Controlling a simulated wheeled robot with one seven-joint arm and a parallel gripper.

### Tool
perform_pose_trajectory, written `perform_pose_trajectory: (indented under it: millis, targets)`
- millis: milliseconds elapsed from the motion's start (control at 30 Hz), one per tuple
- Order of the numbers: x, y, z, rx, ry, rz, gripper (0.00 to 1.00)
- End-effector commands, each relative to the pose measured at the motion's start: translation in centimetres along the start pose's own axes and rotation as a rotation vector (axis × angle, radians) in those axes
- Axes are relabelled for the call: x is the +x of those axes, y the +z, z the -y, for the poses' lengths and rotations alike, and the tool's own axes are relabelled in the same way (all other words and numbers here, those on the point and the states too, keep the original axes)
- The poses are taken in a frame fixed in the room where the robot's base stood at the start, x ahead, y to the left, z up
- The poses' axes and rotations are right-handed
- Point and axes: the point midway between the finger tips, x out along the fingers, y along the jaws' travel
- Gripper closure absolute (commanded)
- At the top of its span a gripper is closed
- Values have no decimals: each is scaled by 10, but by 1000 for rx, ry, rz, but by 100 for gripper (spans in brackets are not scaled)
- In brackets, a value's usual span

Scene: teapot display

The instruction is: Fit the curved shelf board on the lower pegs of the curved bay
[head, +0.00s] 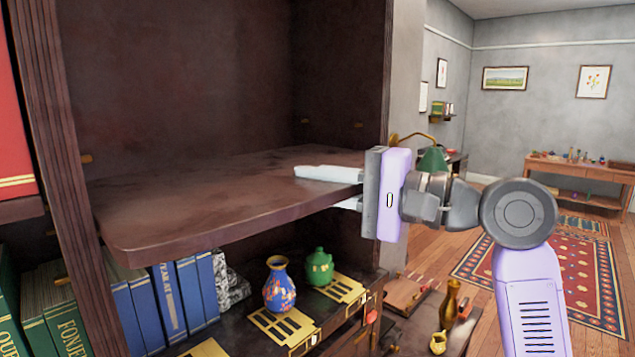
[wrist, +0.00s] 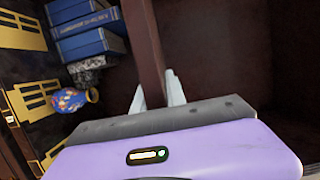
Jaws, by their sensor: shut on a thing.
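The dark brown curved shelf board (head: 225,190) lies roughly level across the curved bay (head: 190,80), its rounded front left corner jutting forward. My gripper (head: 335,188) is shut on the board's right part, one pale finger above it and one below. In the wrist view the board (wrist: 147,45) shows edge-on between the fingertips (wrist: 157,92). Brass pegs show above the board, on the left side (head: 87,159) and the right side (head: 358,124). Pegs under the board are hidden, so I cannot tell whether it touches any.
Below the board stand blue books (head: 170,300), a blue patterned vase (head: 278,285) and a green teapot (head: 319,267). The bay's left upright (head: 65,150) and right upright (head: 388,60) flank the board. The space above it is empty.

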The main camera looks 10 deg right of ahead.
Motion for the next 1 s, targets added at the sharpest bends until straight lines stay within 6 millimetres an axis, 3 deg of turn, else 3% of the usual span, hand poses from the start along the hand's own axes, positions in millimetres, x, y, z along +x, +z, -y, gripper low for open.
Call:
perform_pose_trajectory:
  millis: [1000]
  targets:
    - [19, -6, 4, -3, -7, -1, 100]
